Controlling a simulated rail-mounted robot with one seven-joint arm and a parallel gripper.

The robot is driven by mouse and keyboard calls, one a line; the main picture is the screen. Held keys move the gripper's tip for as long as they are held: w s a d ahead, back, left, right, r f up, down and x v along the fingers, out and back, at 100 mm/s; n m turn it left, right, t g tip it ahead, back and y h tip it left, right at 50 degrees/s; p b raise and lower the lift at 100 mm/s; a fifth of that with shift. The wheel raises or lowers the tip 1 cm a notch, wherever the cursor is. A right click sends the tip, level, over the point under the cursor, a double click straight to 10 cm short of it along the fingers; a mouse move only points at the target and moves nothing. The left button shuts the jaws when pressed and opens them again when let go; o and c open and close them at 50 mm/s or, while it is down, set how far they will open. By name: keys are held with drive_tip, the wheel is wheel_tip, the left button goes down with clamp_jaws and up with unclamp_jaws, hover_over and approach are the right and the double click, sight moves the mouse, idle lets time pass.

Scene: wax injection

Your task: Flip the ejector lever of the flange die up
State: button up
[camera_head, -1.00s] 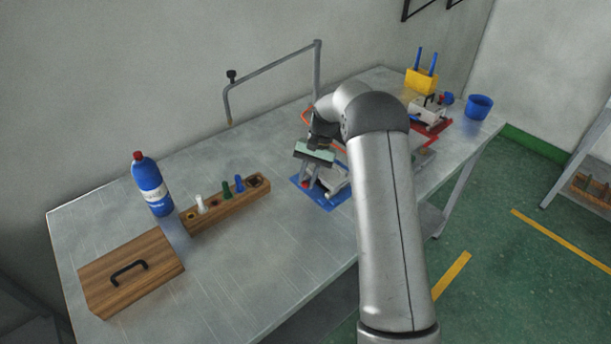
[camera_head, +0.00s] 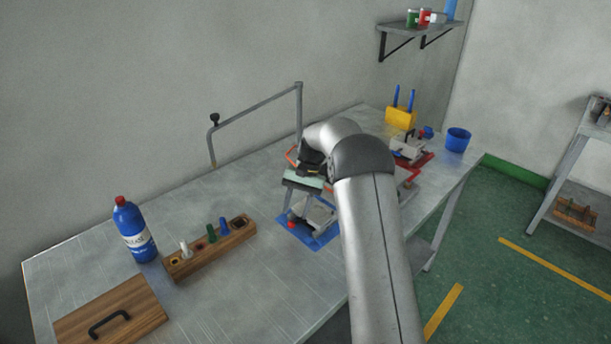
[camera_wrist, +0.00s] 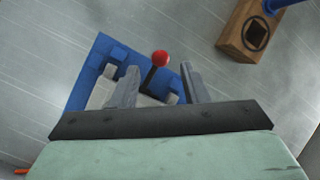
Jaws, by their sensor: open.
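A grey die (camera_head: 318,212) sits on a blue base plate (camera_head: 325,241) at the middle of the bench. I take it to be the flange die. Its lever has a red ball knob (camera_wrist: 160,58) on a dark stem, at the near left of the die in the head view (camera_head: 291,224). My gripper (camera_wrist: 159,68) is open and points down over the die. In the wrist view the knob shows between the two fingertips, with gaps on both sides. I cannot tell how far below them it is. My gripper also shows in the head view (camera_head: 301,212), partly covering the die.
A wooden block with pegs (camera_head: 211,247), a blue bottle (camera_head: 134,230) and a wooden lid (camera_head: 110,315) are to the left. A bent metal frame (camera_head: 255,108) stands behind. A red-based die (camera_head: 411,157), a yellow holder (camera_head: 400,117) and a blue cup (camera_head: 457,140) are at the right.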

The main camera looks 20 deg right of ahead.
drive_tip(key=v, duration=1.4)
drive_tip(key=s+a+r+n+t+h, duration=0.1)
drive_tip(key=s+a+r, duration=0.2)
drive_tip(key=s, duration=0.4)
drive_tip(key=s+a+r+n+t+h, duration=0.1)
drive_tip(key=s+a+r, duration=0.2)
drive_tip(key=s, duration=0.5)
drive_tip(key=s+f+n+t+h, duration=0.1)
drive_tip(key=s+f, duration=0.3)
drive_tip(key=s, duration=0.9)
drive_tip(key=s+f+n+h, duration=0.1)
drive_tip(key=s+f, duration=0.4)
drive_tip(key=s, duration=0.7)
drive_tip(key=shift+s+a+n+t, duration=0.4)
drive_tip(key=shift+a+n, duration=0.05)
drive_tip(key=shift+n, duration=0.15)
